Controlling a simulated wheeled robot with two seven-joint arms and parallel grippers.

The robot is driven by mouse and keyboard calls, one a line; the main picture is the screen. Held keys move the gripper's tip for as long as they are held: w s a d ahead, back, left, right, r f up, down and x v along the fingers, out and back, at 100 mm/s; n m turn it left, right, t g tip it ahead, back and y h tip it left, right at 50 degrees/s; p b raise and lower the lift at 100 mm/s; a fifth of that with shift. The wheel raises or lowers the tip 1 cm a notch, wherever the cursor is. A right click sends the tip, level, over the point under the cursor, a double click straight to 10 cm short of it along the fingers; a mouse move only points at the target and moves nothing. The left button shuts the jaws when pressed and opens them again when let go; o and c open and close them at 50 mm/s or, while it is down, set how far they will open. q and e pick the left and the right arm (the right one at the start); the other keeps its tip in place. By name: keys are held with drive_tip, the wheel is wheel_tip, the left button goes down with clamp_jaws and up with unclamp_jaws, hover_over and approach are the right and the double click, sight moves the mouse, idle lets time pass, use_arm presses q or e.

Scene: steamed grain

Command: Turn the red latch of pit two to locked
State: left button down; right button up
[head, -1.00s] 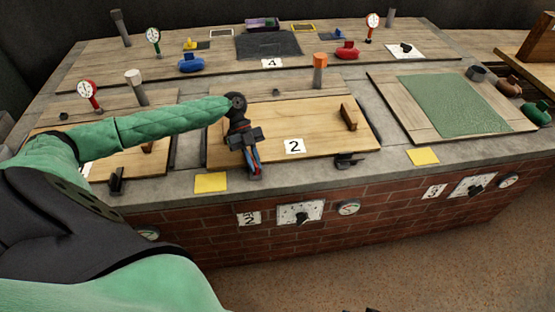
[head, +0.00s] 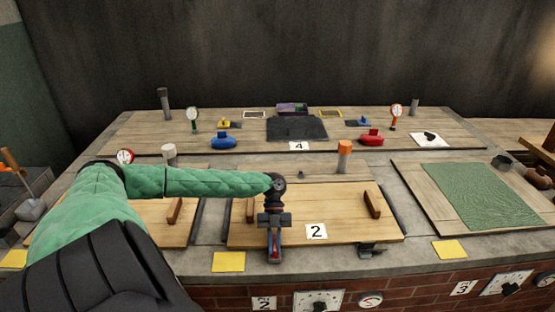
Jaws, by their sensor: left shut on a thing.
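The wooden lid of pit two (head: 350,230) lies flat on the stone counter, with a white card marked 2 (head: 316,231) on its front part. My left gripper (head: 274,250) points down at the lid's front edge, left of the card. It is shut on the red latch (head: 275,252), of which only a narrow red strip shows between the fingers. The fingers hide most of the latch, so its exact angle is hard to tell. A dark bracket (head: 371,250) sits at the lid's front edge on the right. My right gripper is out of view.
An orange-topped post (head: 345,156) stands behind the lid, and a wooden handle (head: 372,204) rises on its right side. Yellow cards (head: 228,262) lie on the front ledge. A green-covered pit (head: 480,195) is at the right. A dial panel (head: 318,301) is on the brick front.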

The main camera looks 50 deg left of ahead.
use_arm(q)
drive_tip(key=shift+r, duration=0.1)
drive_tip(key=c, duration=1.5)
unclamp_jaws()
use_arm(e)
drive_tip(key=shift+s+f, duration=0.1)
use_arm(q)
drive_tip(key=b+v, duration=0.1)
drive_tip(key=v, duration=0.5)
drive_tip(key=shift+w+a+r, duration=0.2)
drive_tip(key=shift+w+a, duration=0.05)
drive_tip(key=shift+w+a+r, duration=0.15)
drive_tip(key=shift+a+r, duration=0.1)
drive_tip(key=shift+r, duration=0.15)
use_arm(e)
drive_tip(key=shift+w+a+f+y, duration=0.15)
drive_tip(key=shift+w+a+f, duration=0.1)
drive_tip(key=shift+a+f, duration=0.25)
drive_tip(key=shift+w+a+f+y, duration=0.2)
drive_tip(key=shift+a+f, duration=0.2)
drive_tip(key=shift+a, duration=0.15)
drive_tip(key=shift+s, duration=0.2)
